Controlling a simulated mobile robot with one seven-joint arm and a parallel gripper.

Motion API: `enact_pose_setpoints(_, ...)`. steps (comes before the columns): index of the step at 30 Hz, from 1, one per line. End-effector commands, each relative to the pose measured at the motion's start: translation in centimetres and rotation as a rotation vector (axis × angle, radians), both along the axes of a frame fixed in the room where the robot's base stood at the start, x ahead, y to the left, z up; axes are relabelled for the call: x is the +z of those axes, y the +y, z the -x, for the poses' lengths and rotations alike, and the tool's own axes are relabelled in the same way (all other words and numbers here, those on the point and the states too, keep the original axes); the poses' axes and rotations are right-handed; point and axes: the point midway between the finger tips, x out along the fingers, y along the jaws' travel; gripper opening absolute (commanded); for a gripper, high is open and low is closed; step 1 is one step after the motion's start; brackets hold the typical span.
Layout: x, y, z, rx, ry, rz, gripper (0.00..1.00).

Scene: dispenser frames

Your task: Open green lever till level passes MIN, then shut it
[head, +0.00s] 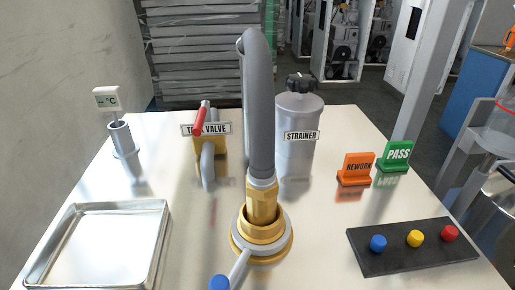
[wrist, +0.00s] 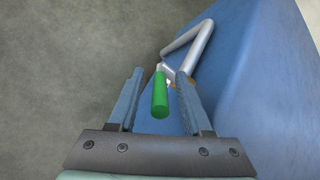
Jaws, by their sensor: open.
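The green lever (wrist: 160,95) shows in the wrist view as a green cylindrical grip, with pale metal fittings just beyond it. My gripper (wrist: 160,73) is open, with one finger on each side of the green grip in the picture. Gaps show on both sides, and I cannot tell whether the grip lies fully between the fingers in depth. A clear vessel with a red ring (head: 508,106) is cut off at the right edge of the head view. No MIN mark or liquid level is readable. I cannot make out the green lever in the head view.
A bent grey metal pipe (wrist: 186,42) runs beside a blue body (wrist: 250,85) in the wrist view. The head view shows a table with a tall grey spout (head: 259,110), a strainer (head: 296,150), a tray (head: 65,245) and a button panel (head: 400,262).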

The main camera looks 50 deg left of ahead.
Motion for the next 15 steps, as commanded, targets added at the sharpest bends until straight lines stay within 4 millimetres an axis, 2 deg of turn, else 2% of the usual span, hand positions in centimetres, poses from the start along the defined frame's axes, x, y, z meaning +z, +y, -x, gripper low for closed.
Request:
enact_pose_setpoints(5, 1.3, -0.6, -0.9, -0.003, -0.004, -0.001, 0.49)
enact_pose_setpoints(15, 6.8, -3.6, -4.8, -0.002, -0.004, 0.0, 0.49)
